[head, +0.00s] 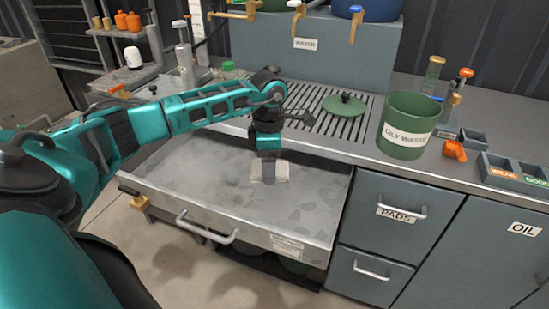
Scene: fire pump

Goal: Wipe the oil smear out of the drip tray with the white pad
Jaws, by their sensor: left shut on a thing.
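The drip tray (205,180) is a wide grey metal tray pulled out from under the slatted grate. My left gripper (268,168) points down into it and is shut on the white pad (282,171). The pad is low over the tray floor, near the back middle; I cannot tell for sure whether it touches. Patchy grey marks show across the tray floor, several of them right of and in front of the pad. I cannot tell which of them are oil smear. My right gripper is not in view.
A green OILY WASTE bin (405,125) stands on the counter to the right, beside a green round lid (344,105) on the grate (318,122). An orange part (455,150) and small labelled bins (515,172) lie further right. The PADS drawer (395,212) below is closed.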

